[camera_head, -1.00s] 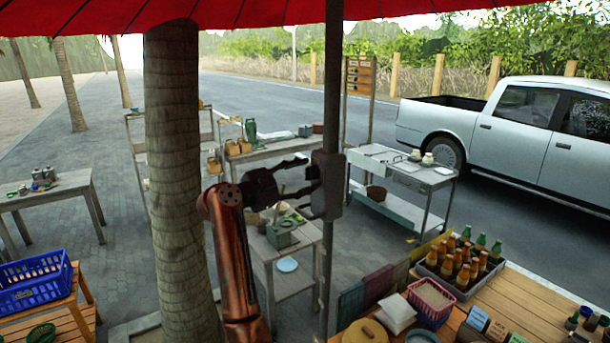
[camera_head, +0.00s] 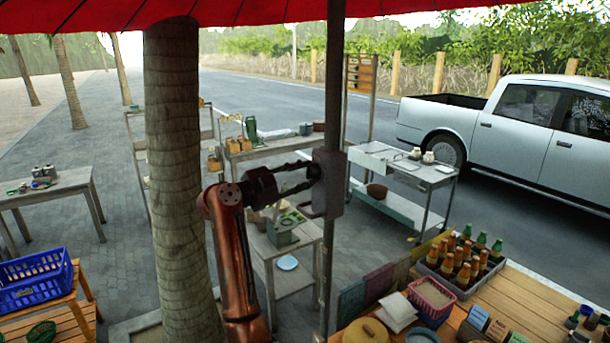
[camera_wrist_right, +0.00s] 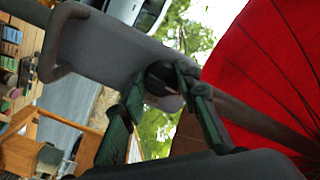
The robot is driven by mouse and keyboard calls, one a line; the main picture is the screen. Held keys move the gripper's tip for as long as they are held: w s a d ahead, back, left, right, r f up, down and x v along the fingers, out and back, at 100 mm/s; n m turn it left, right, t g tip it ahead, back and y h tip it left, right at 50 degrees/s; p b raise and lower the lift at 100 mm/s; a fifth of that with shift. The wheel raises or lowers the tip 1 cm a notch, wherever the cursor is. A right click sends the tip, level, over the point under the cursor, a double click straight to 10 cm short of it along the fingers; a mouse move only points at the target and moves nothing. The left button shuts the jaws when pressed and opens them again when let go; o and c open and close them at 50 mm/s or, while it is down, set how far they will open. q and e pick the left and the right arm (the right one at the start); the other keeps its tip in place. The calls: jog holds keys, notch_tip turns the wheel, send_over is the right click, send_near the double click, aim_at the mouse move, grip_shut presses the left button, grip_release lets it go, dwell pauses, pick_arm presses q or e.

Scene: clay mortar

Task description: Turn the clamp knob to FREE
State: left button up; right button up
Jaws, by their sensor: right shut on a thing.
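The grey clamp housing (camera_head: 329,185) sits on the umbrella pole in the middle of the head view. In the right wrist view the housing (camera_wrist_right: 105,45) fills the upper left, with a loop handle at its far left. The dark round knob (camera_wrist_right: 161,76) sticks out from it. My right gripper (camera_head: 312,172) is at the left side of the housing. In the right wrist view its two green-padded fingers (camera_wrist_right: 163,84) are shut on the knob, one on each side, hiding part of it. Any FREE marking is not readable. My left gripper is not in view.
The umbrella pole (camera_head: 334,80) runs vertically beside my right gripper, under the red canopy (camera_head: 250,12). A thick palm trunk (camera_head: 175,150) stands left of my right arm. A wooden counter (camera_head: 530,305) with bottles and baskets lies at lower right.

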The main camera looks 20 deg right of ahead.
jog(key=m, duration=0.3)
jog(key=shift+m, duration=0.3)
jog(key=m+h, duration=0.1)
jog(key=m, duration=0.3)
jog(key=shift+w+m, duration=0.1)
jog(key=shift+m, duration=0.3)
jog(key=m+g, duration=0.1)
jog(key=m, duration=0.9)
jog(key=shift+f+g+h, duration=0.1)
jog(key=shift+g+h, duration=0.2)
jog(key=shift+g, duration=0.1)
jog(key=shift+m, duration=0.3)
jog(key=o, duration=1.2)
jog(key=shift+c, duration=0.2)
